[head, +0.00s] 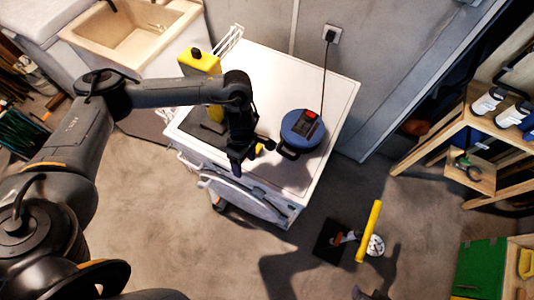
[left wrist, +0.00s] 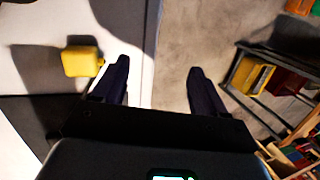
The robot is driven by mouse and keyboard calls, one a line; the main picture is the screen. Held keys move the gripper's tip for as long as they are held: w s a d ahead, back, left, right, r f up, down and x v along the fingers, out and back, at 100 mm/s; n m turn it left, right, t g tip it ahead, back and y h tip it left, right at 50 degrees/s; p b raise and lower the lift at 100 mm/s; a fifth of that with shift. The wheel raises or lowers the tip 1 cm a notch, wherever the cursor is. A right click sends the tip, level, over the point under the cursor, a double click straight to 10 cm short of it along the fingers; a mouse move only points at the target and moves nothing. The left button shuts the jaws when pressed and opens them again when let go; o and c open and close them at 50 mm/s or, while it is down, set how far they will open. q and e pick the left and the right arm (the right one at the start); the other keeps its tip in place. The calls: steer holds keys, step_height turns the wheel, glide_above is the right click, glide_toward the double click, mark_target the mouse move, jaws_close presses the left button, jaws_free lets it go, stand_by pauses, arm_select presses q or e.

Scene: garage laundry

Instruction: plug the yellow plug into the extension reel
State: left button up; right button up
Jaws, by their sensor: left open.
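The blue extension reel (head: 296,137) lies on the white top, with a red and black socket part on it. A small yellow piece, seemingly the yellow plug (head: 259,148), shows between my left gripper and the reel. In the left wrist view the yellow plug (left wrist: 82,62) lies on the white surface, left of the fingers and apart from them. My left gripper (head: 236,166) points down near the front edge of the top. It is open and empty, its fingers (left wrist: 158,80) spread over the edge and floor. I cannot make out my right gripper.
A yellow bottle (head: 200,62) with a black cap stands at the back left of the white top (head: 335,88). The reel's cord runs up to a wall outlet (head: 332,35). A wooden shelf (head: 480,125) stands at right. A yellow-handled item (head: 369,230) is on the floor.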

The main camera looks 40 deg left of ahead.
arm_select(q)
steer(key=w+a+r+t+b, duration=0.2)
steer(key=w+a+r, duration=0.2)
steer(key=w, duration=0.4)
steer(key=shift+w+r+t+b, duration=0.2)
steer(key=shift+r+t+b, duration=0.15)
steer(key=shift+r, duration=0.4)
steer(key=shift+d+f, duration=0.1)
steer(key=shift+d+f+b, duration=0.2)
steer(key=shift+f+b, duration=0.4)
steer(key=shift+f, duration=0.75)
steer(key=shift+d+f+b, duration=0.15)
steer(key=shift+f+b, duration=0.4)
steer(key=shift+f, duration=0.8)
steer(key=shift+f, duration=0.1)
steer(key=shift+d+f+b, duration=0.1)
steer(key=shift+f+b, duration=0.2)
steer(key=shift+f, duration=0.4)
steer(key=shift+d+f, duration=0.15)
steer(key=shift+f, duration=0.75)
steer(key=shift+d+f, duration=0.15)
steer(key=shift+f, duration=0.75)
